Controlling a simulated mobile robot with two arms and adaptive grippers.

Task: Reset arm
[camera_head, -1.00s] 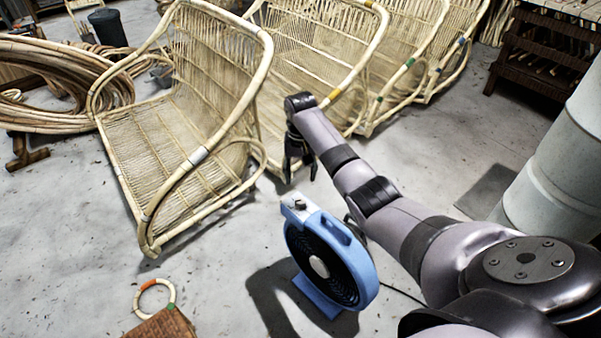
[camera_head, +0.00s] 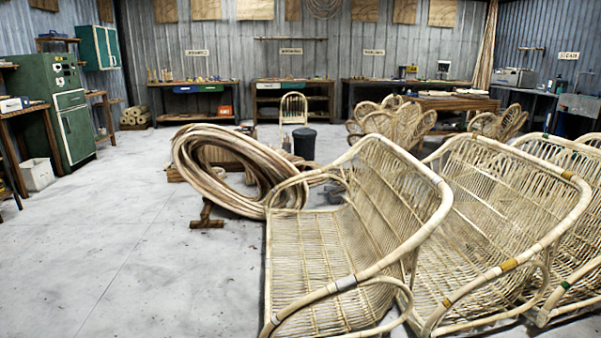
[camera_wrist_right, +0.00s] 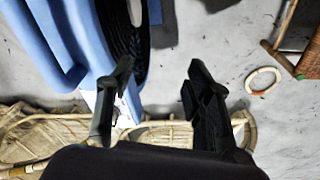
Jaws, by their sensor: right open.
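My right gripper (camera_wrist_right: 158,88) shows in the right wrist view with its two dark fingers spread apart and nothing between them. In the head view neither of my arms shows, and my left gripper is in no view.
Rattan chairs (camera_head: 350,245) fill the right foreground, with a rattan coil (camera_head: 225,170) and a dark bin (camera_head: 304,143) behind. A green cabinet (camera_head: 68,120) stands at left. The left floor is clear. A pale ring (camera_wrist_right: 263,81) lies on the floor in the wrist view.

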